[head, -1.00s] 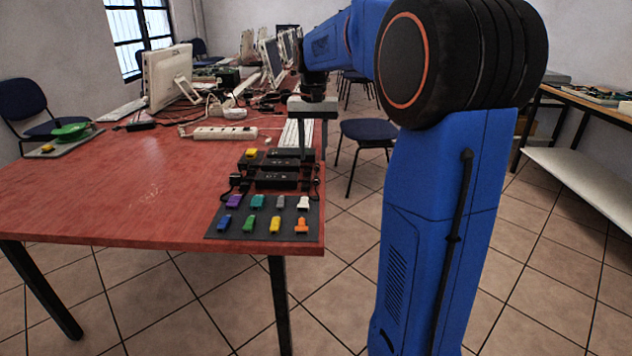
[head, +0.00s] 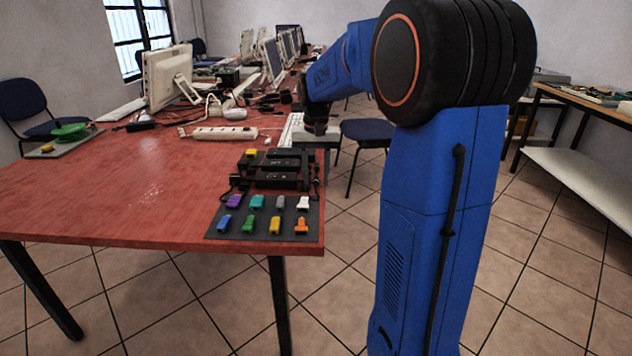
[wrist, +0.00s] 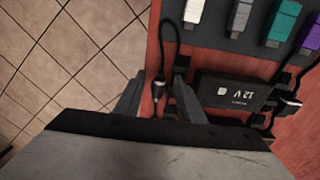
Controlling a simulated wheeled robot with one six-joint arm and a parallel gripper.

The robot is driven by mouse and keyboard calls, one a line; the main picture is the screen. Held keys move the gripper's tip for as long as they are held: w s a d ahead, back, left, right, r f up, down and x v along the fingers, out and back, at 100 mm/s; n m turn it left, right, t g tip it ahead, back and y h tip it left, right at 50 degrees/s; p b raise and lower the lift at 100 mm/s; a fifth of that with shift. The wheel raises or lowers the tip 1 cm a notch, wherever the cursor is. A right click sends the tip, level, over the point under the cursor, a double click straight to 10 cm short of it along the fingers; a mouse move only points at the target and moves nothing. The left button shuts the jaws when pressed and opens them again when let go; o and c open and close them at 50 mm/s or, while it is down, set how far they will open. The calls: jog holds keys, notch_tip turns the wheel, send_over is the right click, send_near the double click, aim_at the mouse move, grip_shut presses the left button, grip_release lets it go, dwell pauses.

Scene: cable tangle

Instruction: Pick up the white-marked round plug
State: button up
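In the wrist view a small dark round plug (wrist: 158,88) with a lighter band hangs on a black cable (wrist: 166,35) near the table edge. I cannot clearly tell whether the band is the white mark. My gripper (wrist: 157,100) is open, with one finger on each side of the plug in the picture. I cannot tell how far below the fingers the plug lies. In the head view my gripper (head: 318,150) is by the table's right edge, its fingers not clearly visible. The plug is too small to make out there.
Black power adapters (head: 272,170), one marked 12 V (wrist: 232,94) in the wrist view, are stacked with cables beside the gripper. A dark mat (head: 236,231) holds several coloured connectors. A white power strip (head: 225,133) lies behind. Tiled floor is beyond the table edge.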

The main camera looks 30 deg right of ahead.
aim_at(316, 180)
jog(key=shift+c, duration=0.6)
grip_shut()
jog(key=shift+r, duration=0.15)
notch_tip(316, 180, up, 10)
